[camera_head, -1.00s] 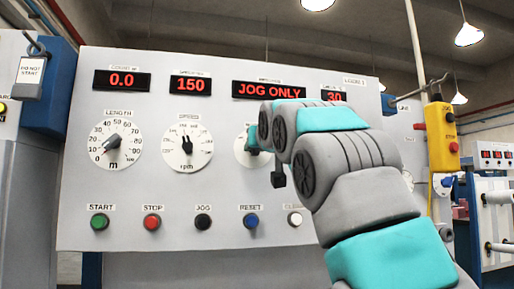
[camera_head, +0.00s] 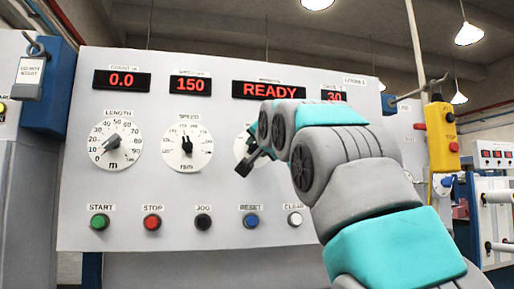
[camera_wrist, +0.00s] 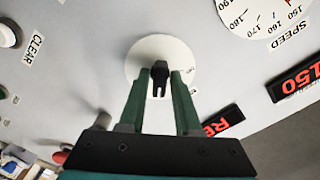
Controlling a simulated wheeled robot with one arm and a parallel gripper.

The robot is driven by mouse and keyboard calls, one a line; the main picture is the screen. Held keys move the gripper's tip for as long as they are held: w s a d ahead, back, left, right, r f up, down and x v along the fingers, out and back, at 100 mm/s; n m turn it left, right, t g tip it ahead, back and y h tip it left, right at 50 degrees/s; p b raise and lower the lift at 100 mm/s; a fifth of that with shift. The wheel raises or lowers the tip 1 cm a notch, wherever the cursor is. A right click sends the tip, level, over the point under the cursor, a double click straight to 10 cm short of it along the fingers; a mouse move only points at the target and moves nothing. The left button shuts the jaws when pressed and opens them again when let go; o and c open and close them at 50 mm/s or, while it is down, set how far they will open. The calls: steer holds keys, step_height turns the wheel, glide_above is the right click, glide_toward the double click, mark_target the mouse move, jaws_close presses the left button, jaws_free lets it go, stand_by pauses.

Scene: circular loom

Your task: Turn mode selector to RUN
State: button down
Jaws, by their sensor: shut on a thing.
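The mode selector is a white round dial (camera_head: 239,146) with a black knob, third dial along the panel; my arm hides most of it in the head view. In the wrist view the dial (camera_wrist: 137,63) shows its black knob (camera_wrist: 159,68) between the two green fingers of my gripper (camera_wrist: 160,76). My gripper is shut on the knob. The dial's labels are mostly hidden or too small to read. The display above the selector (camera_head: 268,90) reads READY in red.
The length dial (camera_head: 115,146) and speed dial (camera_head: 187,147) are to the left. Several push buttons, such as the blue RESET (camera_head: 251,220) and white CLEAR (camera_head: 295,218), line the panel below. A yellow pendant box (camera_head: 441,137) hangs at the right.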

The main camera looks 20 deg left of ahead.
steer(key=shift+f, duration=0.1)
steer(key=c, duration=0.8)
jaws_free()
steer(key=b+v, duration=0.2)
steer(key=v, duration=0.5)
steer(key=shift+b, duration=0.4)
